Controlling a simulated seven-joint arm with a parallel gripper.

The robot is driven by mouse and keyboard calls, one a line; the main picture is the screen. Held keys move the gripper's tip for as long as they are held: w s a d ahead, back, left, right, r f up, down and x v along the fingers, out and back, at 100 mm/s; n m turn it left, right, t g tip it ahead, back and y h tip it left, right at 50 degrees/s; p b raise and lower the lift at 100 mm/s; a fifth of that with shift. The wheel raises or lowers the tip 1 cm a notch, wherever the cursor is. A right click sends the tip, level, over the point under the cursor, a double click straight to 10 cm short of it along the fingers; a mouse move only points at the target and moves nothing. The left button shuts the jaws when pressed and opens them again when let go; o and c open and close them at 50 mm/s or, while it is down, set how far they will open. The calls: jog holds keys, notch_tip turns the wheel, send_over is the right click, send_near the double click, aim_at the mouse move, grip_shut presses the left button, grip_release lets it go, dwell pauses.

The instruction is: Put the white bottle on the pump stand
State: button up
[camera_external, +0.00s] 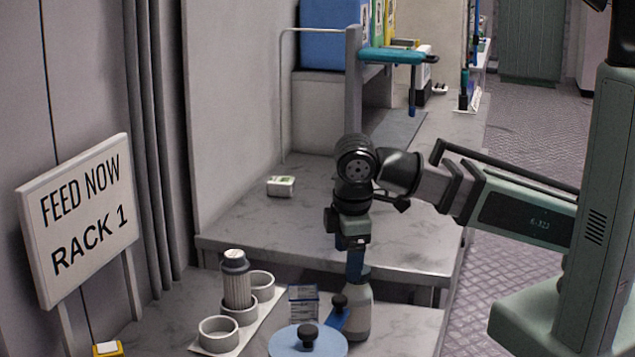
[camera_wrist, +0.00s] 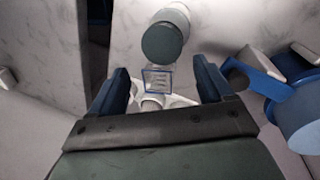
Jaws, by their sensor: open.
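The white bottle (camera_external: 357,318) stands upright on the near counter, below my gripper (camera_external: 356,266). In the wrist view, it has a grey-green cap (camera_wrist: 162,42) and a white body (camera_wrist: 177,12), beyond the fingertips. My gripper (camera_wrist: 161,70) is open, one dark blue finger on each side, with nothing held. In the external view, its lowered fingers overlap the bottle's top; contact is unclear. A blue round piece (camera_external: 292,348) with black knobs, possibly the pump stand, is left of the bottle. Blue parts (camera_wrist: 300,118) also show at right in the wrist view.
A clear blue-edged box (camera_external: 303,303) stands left of the bottle and shows between the fingers (camera_wrist: 157,79). A white rack (camera_external: 262,322) with ring holders bears a ribbed grey cylinder (camera_external: 237,285).

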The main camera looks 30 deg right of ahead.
jog(key=a+m+t, duration=0.2)
jog(key=m, duration=0.1)
jog(key=m+t+h, duration=0.3)
jog(key=m+t, duration=0.6)
jog(key=m, duration=0.7)
send_over(357, 303)
jog(key=s, duration=0.3)
jog(key=f, duration=0.2)
jog(key=shift+x, duration=3.2)
jog(key=shift+r, duration=0.1)
grip_shut()
